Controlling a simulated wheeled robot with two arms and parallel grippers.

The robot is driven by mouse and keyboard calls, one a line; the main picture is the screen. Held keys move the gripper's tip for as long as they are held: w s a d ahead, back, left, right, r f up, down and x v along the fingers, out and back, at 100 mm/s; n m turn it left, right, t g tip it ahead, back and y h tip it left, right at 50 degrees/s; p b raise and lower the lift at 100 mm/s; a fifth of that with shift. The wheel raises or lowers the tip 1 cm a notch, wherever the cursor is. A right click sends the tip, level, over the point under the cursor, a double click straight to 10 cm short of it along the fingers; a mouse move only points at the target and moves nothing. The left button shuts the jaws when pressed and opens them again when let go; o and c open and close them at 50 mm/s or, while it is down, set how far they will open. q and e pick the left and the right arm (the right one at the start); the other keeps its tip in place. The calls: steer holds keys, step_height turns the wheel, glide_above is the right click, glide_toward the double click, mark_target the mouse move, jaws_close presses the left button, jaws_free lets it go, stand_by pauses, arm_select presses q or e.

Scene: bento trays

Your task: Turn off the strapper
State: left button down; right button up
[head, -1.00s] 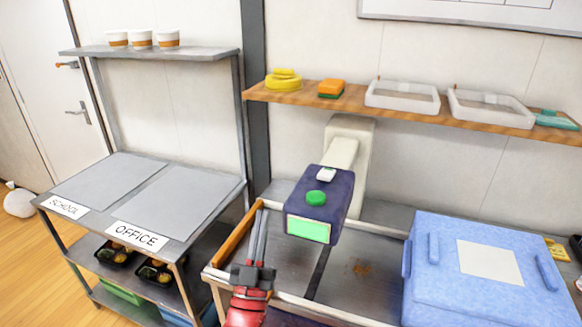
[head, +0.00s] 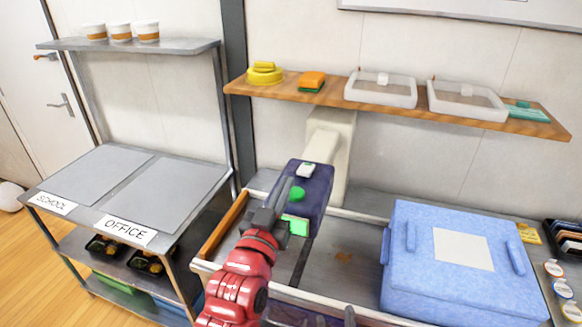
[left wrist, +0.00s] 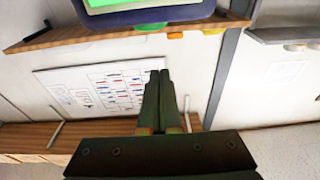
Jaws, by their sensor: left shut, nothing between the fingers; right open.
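The strapper (head: 318,190) is a dark blue box on a cream arm, above the metal counter. On it are a round green button (head: 297,193), a lit green screen (head: 296,224) and a small white part (head: 305,170) on top. My left gripper (head: 287,184) is shut and empty, its fingertips in front of the strapper close to the green button. I cannot tell whether they touch it.
A blue lidded box (head: 400,275) stands right of the strapper.

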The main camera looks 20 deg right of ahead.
arm_select(q)
steer(key=shift+s+d, duration=0.1)
steer(key=shift+s, duration=0.05)
steer(key=shift+w+d+r+p, duration=0.2)
steer(key=shift+w+d+p, duration=0.1)
steer(key=shift+w, duration=0.15)
steer(key=r+p, duration=0.2)
steer(key=p, duration=0.2)
glide_above(299, 185)
steer(key=shift+w+f, duration=0.1)
steer(key=shift+f, duration=0.15)
step_height(299, 185, down, 3)
steer(key=shift+f+p, duration=0.15)
steer(key=shift+p, duration=0.75)
steer(key=shift+s+f, duration=0.2)
steer(key=shift+f, duration=0.35)
